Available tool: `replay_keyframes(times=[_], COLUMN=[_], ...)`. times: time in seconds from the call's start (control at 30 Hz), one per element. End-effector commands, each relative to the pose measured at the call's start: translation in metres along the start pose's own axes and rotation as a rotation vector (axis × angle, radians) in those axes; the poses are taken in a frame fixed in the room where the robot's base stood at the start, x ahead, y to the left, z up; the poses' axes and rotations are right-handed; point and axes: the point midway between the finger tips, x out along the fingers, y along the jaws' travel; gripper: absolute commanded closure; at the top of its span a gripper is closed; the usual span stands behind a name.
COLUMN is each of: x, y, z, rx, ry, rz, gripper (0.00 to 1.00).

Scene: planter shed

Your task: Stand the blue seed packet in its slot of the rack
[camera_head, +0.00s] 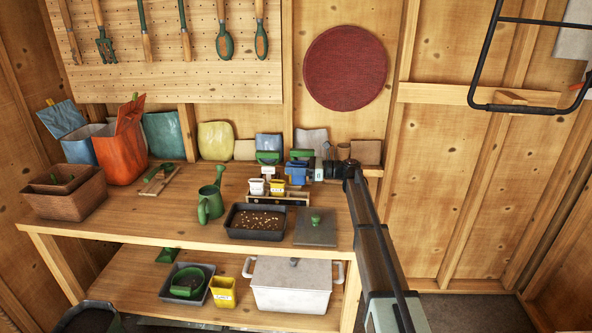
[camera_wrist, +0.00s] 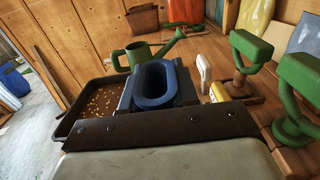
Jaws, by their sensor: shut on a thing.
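My gripper (camera_head: 305,169) is shut on the blue seed packet (camera_head: 295,174), near the back of the bench. In the wrist view the blue packet (camera_wrist: 157,88) looks upright, its open top facing the camera. The rack (camera_head: 279,200) is a low wooden holder with a white packet (camera_head: 257,187) and a yellow packet (camera_head: 277,187) standing in it. In the head view the blue packet shows at the rack's right end, right of the yellow packet. I cannot tell whether its hidden lower end is above the slot or inside it.
A black seed tray (camera_head: 256,234) and a grey lidded plate (camera_head: 316,229) lie in front of the rack. A green watering can (camera_head: 210,204) stands to the left. Green-handled tools (camera_wrist: 251,52) stand close by.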

Motion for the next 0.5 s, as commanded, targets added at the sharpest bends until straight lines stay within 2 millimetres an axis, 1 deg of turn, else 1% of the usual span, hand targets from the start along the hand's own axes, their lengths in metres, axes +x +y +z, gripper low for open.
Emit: replay_keyframes(times=[0.27,0.5], x=[0.000,0.000], y=[0.000,0.000], z=[-0.003,-0.013], rx=[0.000,0.001], ry=[0.000,0.000], rz=[0.000,-0.001], gripper=[1.00,1.00])
